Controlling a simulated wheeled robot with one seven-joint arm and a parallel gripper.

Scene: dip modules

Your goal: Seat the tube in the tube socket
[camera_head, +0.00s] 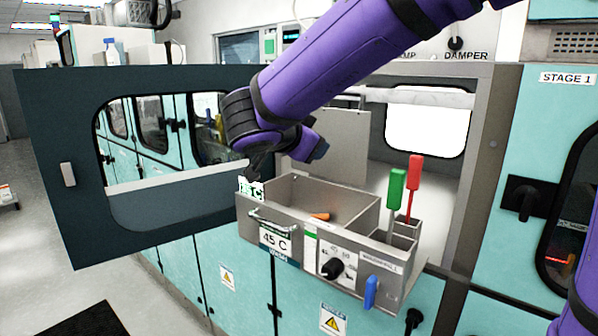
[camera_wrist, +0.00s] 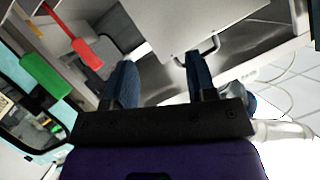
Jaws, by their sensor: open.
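My gripper (camera_wrist: 158,62) shows in the wrist view with its two blue fingers apart and nothing between them. In the head view the arm reaches over the left end of an open grey box (camera_head: 355,243); the fingers are not clear there. I cannot pick out the tube or the tube socket for certain. A small orange piece (camera_head: 320,216) lies inside the box. A pale, partly see-through shape (camera_wrist: 285,130) lies beyond the right finger in the wrist view; I cannot tell what it is.
Green (camera_head: 397,189) and red (camera_head: 414,175) handles stand upright in the box's right compartments. A blue handle (camera_head: 371,292) and black knob (camera_head: 332,268) project from its front. A dark windowed door (camera_head: 60,225) stands open at left. A grey panel (camera_head: 345,140) stands behind the box.

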